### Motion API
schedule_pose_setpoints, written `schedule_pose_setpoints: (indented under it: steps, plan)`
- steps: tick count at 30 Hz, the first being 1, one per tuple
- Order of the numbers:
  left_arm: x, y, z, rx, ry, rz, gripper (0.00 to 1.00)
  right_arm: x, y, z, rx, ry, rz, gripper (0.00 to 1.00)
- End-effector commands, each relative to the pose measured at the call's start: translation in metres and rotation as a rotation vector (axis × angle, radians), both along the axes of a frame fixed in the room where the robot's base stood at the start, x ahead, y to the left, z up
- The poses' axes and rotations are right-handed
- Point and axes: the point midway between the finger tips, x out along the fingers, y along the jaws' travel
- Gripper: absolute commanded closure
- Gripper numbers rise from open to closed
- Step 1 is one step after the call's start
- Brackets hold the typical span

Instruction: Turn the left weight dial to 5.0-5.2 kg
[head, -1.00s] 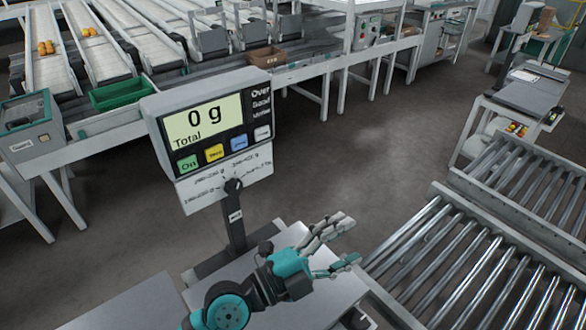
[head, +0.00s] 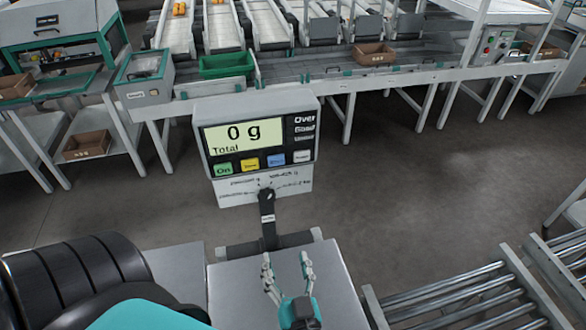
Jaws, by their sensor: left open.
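The scale's weight dial is a small black knob (head: 266,192) on a white label plate (head: 293,187) under the display. Its printed ranges are too small to read, and its pointer setting cannot be made out. The display (head: 250,133) above reads 0 g Total. My left gripper (head: 286,261) is open and empty over the grey weighing plate (head: 228,297), fingers pointing up toward the scale's post. It is below the dial in the picture and apart from it. My right gripper is not in view.
The black post (head: 267,222) carries the display head. A roller conveyor (head: 450,293) lies at the lower right. Behind stand a sorting line with a green crate (head: 226,65) and a brown carton (head: 374,53). The floor to the right of the scale is clear.

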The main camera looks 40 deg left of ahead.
Motion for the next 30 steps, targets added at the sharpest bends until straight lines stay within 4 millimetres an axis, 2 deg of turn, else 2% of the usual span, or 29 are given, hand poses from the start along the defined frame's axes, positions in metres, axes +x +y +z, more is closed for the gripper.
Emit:
schedule_pose_setpoints:
  steps: [5, 11, 22, 30]
  plan:
    - [0.013, 0.018, 0.004, 0.004, -0.002, 0.004, 0.37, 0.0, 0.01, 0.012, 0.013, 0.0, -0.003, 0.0]
    - [0.041, 0.051, 0.006, 0.004, -0.002, 0.002, 0.37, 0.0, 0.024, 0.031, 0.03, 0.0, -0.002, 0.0]
    - [0.089, 0.111, 0.005, 0.003, -0.001, 0.001, 0.37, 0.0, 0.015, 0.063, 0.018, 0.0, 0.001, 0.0]
    - [0.106, 0.132, 0.002, 0.001, -0.002, 0.001, 0.37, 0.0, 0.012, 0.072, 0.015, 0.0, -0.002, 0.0]
